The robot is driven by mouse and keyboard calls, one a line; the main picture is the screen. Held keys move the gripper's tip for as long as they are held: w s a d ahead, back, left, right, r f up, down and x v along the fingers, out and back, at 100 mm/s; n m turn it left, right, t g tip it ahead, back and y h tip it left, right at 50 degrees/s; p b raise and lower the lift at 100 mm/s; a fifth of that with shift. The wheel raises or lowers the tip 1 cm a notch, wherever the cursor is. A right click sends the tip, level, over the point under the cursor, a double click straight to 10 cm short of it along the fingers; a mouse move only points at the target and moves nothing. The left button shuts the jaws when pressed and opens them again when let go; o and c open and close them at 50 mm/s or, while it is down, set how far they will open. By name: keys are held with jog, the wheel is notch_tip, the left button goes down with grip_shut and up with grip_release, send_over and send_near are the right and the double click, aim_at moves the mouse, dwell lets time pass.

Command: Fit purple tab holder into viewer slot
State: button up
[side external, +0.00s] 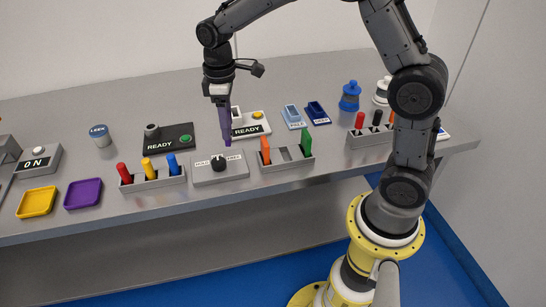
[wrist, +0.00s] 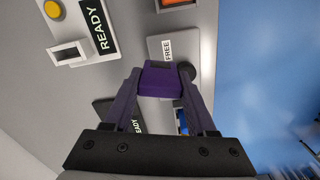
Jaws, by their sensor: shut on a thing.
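My gripper (side external: 226,138) has long purple fingers and is shut on the purple tab holder (wrist: 160,80). In the wrist view the holder is a small block across the fingertips; in the side view it blends with the fingers. It hangs above the table, left of the white viewer (side external: 262,128), which has a yellow button, a READY plate and a raised slot piece (side external: 236,115). In the wrist view the rectangular slot (wrist: 70,53) looks empty and lies to the left of the holder, apart from it.
A black READY unit (side external: 170,142) with a green button stands left. A HOLD/FREE knob box (side external: 219,170) sits in front, beside a rack (side external: 286,158) with orange and green tabs. Another rack (side external: 150,182) holds red, yellow and blue tabs.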

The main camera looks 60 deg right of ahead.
jog(key=s+d+r+n, duration=0.1)
jog(key=s+d+r, duration=0.1)
jog(key=s, duration=1.1)
jog(key=s+d+r+n, duration=0.1)
jog(key=s+r, duration=0.4)
jog(key=s, duration=0.8)
jog(key=shift+s+d+n, duration=0.2)
jog(key=shift+d+n, duration=0.15)
jog(key=shift+n, duration=0.15)
jog(key=w+d+f, duration=0.1)
jog(key=w+f, duration=0.2)
jog(key=w, duration=0.1)
jog(key=w+d+f, duration=0.1)
jog(key=w+f, duration=0.2)
jog(key=w, duration=0.1)
jog(key=w+d+f, duration=0.1)
jog(key=w+f, duration=0.2)
jog(key=w, duration=0.2)
jog(key=shift+f, duration=0.15)
jog(key=shift+w+d+f, duration=0.1)
jog(key=shift+w+f, duration=0.1)
jog(key=shift+f, duration=0.65)
jog(key=shift+w+d+f, duration=0.1)
jog(key=shift+w+f, duration=0.05)
jog(key=shift+f, duration=0.7)
jog(key=shift+f, duration=0.25)
